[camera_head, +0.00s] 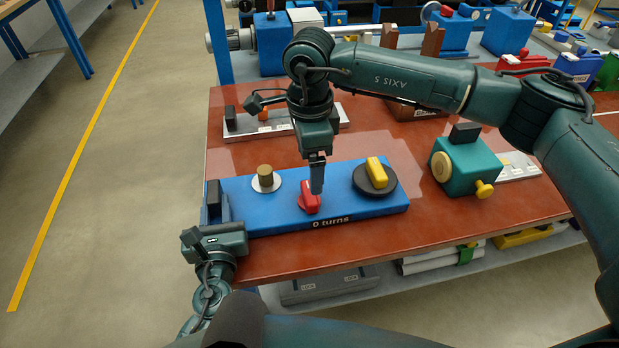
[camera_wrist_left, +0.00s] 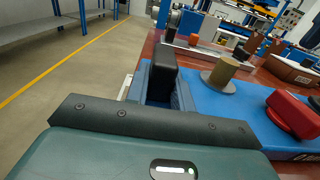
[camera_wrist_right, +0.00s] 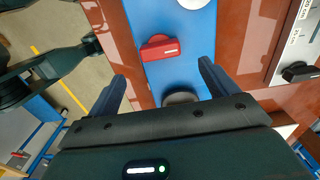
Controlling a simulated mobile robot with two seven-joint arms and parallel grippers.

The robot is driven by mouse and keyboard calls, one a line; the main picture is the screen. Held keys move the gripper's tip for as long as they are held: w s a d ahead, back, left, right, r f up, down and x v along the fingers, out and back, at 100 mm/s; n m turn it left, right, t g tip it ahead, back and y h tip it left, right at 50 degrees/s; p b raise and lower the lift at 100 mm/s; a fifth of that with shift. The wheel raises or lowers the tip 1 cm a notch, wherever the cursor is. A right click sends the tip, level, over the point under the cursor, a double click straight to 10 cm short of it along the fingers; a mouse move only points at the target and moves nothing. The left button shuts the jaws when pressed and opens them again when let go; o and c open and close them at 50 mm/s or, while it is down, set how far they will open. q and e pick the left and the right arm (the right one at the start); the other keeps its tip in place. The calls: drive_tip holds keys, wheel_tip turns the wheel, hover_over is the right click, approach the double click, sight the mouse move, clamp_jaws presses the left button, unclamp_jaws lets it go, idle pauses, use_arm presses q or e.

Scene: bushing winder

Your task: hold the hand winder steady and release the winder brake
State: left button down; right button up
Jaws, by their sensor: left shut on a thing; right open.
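The hand winder is a blue base (camera_head: 245,215) marked "0 turns", lying on the table. A red lever knob (camera_head: 310,200), which looks like the brake, sits mid-base; it also shows in the right wrist view (camera_wrist_right: 162,47). My left gripper (camera_wrist_left: 160,95) is shut on a black upright grip (camera_wrist_left: 163,70) at the base's left end. My right gripper (camera_head: 317,180) is open above the red knob. In the right wrist view its fingers (camera_wrist_right: 163,78) stand apart with the knob just beyond them; I cannot see contact.
A brass post on a white disc (camera_head: 265,180) stands left of the knob, and a yellow handle on a black disc (camera_head: 375,177) right of it. A teal machine (camera_head: 468,165) stands right on the red table (camera_head: 285,258). A grey plate (camera_head: 240,130) lies behind.

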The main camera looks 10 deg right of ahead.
wheel_tip(320, 180, up, 4)
drive_tip(key=shift+f, duration=0.1)
idle(0.4)
use_arm(q)
drive_tip(key=c, duration=1.1)
unclamp_jaws()
